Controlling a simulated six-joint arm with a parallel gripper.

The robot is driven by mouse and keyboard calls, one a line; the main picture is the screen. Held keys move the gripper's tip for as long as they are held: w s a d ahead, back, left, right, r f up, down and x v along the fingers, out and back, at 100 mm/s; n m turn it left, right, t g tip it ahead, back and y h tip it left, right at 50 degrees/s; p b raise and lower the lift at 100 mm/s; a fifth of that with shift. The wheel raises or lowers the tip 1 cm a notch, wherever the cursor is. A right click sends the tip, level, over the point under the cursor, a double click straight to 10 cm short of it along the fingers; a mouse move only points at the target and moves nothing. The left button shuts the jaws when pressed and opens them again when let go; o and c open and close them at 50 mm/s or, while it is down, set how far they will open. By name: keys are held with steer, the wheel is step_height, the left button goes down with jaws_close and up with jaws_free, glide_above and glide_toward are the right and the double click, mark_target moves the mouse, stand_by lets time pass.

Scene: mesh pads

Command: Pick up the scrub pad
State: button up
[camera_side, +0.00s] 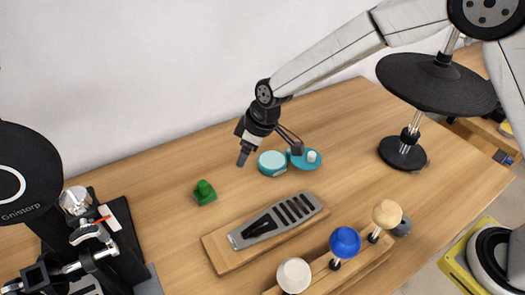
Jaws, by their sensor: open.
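I cannot tell for sure which object is the scrub pad. A small round teal piece with a paler top (272,163) lies on the wooden table, just below my gripper in the picture. A small green block with a rounded knob (204,192) sits to its left. My gripper (270,154) is open, with one dark finger left of the teal piece and the other to its upper right. I see nothing held between the fingers. Whether a finger touches the teal piece is unclear.
A teal dish (302,166) with a small white item stands close right of the teal piece. A grey slotted tool (277,218) lies on a board in front. Knobbed posts, including a blue one (345,242), stand nearer. A black disc stand (436,84) is at right.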

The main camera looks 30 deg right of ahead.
mark_target(204, 183)
steer(key=shift+w+a+f+n+y, duration=0.15)
steer(key=shift+w+a+f+n, duration=0.25)
steer(key=shift+a+f, duration=0.75)
steer(key=shift+w+a+f+n+y, duration=0.2)
steer(key=shift+w+a+f+n, duration=0.2)
steer(key=shift+a, duration=1.5)
steer(key=shift+w+a+f+n+y, duration=0.15)
steer(key=shift+w+a+f+n, duration=0.25)
steer(key=shift+a+f, duration=0.75)
steer(key=shift+a+r, duration=0.3)
steer(key=shift+a, duration=0.05)
steer(key=shift+x, duration=2.5)
steer(key=shift+s+a, duration=0.1)
steer(key=shift+s, duration=0.05)
jaws_close()
